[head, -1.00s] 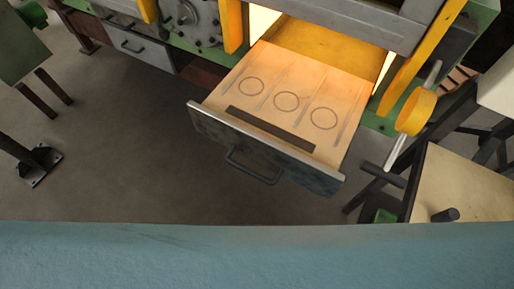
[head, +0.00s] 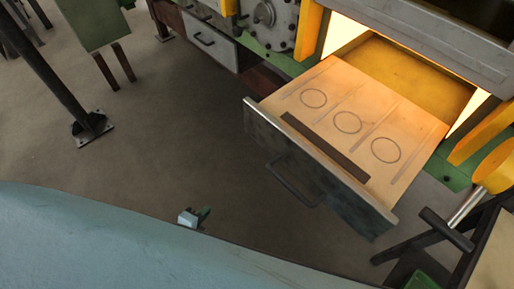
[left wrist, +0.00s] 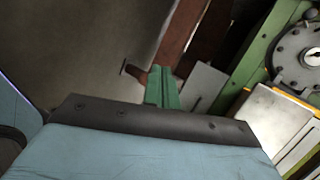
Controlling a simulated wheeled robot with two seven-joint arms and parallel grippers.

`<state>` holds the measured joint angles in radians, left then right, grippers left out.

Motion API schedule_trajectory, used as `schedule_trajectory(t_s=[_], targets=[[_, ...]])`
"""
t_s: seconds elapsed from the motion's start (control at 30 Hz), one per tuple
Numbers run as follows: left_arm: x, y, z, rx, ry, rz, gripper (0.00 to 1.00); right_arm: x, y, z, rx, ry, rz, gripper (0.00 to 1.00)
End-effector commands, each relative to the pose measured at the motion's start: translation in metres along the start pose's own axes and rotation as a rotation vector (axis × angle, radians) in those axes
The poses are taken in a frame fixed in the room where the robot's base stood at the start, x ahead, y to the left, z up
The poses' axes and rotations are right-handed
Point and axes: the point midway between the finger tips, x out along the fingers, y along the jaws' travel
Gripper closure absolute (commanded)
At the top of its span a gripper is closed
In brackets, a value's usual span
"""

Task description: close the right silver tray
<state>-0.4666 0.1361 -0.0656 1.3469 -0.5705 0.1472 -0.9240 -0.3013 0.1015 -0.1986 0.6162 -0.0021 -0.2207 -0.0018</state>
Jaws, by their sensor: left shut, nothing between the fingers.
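The right silver tray (head: 322,170) is pulled out of the glowing furnace opening. Its silver front has a dark bar handle (head: 292,185), and its flat inside, marked with three rings, is empty. My right gripper is not in view.
A smaller silver drawer (head: 211,42) with a handle sits shut at the left of the furnace. A round bolted plate (head: 268,15) is between the drawer and the opening. The floor left of the tray is clear.

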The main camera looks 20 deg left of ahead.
Motion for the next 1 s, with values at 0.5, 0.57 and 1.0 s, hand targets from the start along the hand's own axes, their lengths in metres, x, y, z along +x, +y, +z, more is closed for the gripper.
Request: schedule_trajectory(t_s=[0.5,0.57,1.0], targets=[[-0.069,-0.199,-0.041,1.553,-0.138,-0.715,1.0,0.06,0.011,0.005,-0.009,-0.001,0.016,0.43],[-0.073,-0.204,-0.044,1.606,-0.154,-0.734,1.0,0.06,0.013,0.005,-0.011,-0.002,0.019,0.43],[-0.028,-0.242,-0.068,1.637,-0.166,-0.749,1.0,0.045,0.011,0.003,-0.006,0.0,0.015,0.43]])
